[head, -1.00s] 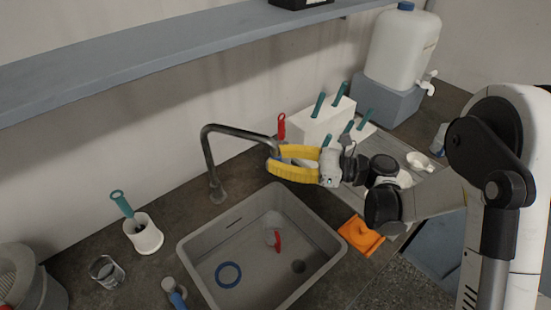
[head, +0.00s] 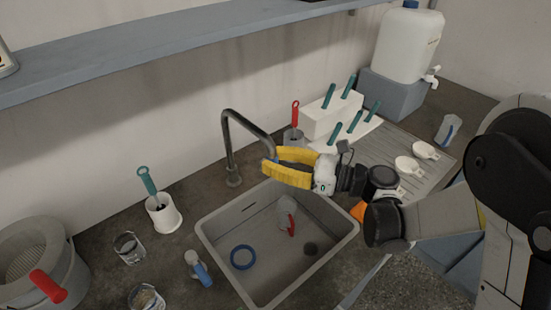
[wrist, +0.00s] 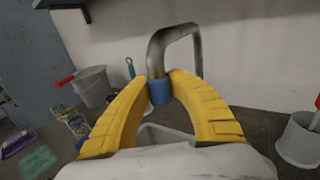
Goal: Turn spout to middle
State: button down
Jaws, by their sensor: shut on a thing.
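The spout (head: 249,128) is a grey bent metal pipe rising from the counter behind the sink (head: 226,258). Its outlet end hangs over the back part of the sink. My gripper (head: 269,166) has yellow fingers, shut on the spout's outlet end from the right. The sink basin is mostly hidden there.
A blue ring (head: 242,257) and a clear vessel with a red handle (head: 288,212) lie in the sink. A brush holder (head: 163,214) stands left. A white block with green-handled tools (head: 325,118) and a drainboard (head: 438,171) are right. A shelf (head: 180,65) runs above.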

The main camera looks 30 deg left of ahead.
jog(key=shift+s+a, duration=0.1)
jog(key=shift+s, duration=0.25)
jog(key=c, duration=1.2)
grip_release()
jog(key=d, duration=0.4)
jog(key=w+d, duration=0.1)
jog(key=d, duration=0.7)
jog(key=shift+w, duration=0.35)
